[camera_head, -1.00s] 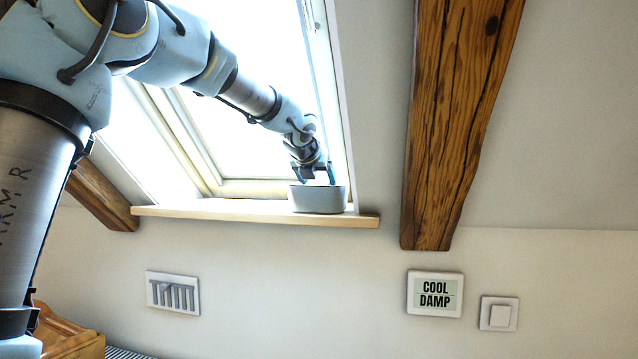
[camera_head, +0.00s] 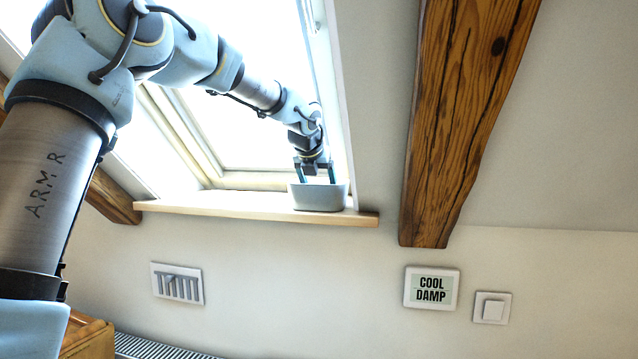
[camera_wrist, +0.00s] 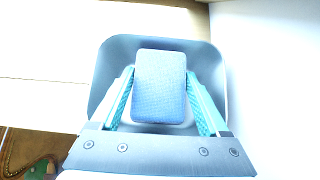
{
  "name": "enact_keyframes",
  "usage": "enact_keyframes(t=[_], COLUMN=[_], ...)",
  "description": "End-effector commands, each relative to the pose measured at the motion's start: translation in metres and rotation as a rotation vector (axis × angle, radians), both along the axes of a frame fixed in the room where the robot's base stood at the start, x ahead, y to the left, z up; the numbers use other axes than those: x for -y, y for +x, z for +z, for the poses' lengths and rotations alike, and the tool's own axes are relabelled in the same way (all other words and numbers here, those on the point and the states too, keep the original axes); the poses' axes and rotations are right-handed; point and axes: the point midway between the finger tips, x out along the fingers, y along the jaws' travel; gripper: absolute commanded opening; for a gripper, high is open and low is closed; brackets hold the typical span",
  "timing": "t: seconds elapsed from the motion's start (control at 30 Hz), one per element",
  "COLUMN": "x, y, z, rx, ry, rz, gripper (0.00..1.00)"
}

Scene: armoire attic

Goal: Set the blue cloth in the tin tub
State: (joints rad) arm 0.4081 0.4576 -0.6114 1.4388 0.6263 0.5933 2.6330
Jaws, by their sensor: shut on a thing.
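The tin tub (camera_head: 320,199) is a grey, rounded box standing at the right end of the window sill. My gripper (camera_head: 315,178) points down over it, with its teal fingers reaching to the rim. In the wrist view the blue cloth (camera_wrist: 160,88) is a folded, rounded block between the fingers of my gripper (camera_wrist: 160,72), which is shut on it. The tub's wall (camera_wrist: 103,72) surrounds the cloth in that view. The cloth is hidden in the head view. I cannot tell whether it touches the tub's floor.
The wooden sill (camera_head: 230,208) is clear left of the tub. The bright window recess wall (camera_head: 342,130) rises close on the right. A heavy wooden beam (camera_head: 460,120) slopes further right. A "COOL DAMP" panel (camera_head: 432,289) and a switch (camera_head: 491,308) are on the wall below.

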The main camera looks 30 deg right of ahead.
Motion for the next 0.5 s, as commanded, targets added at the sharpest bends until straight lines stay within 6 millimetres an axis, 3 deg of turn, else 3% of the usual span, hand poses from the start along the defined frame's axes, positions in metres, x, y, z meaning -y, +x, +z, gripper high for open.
enact_keyframes(t=[0.33,0.37,0.5], x=[-0.0001,-0.0001,-0.0001], y=[0.0001,0.0001,0.0000], z=[-0.0078,-0.0079,-0.0077], rx=[0.001,0.001,0.000], ry=[0.001,0.001,0.001], rz=[0.000,0.000,-0.001], gripper=[0.15,0.80,0.95])
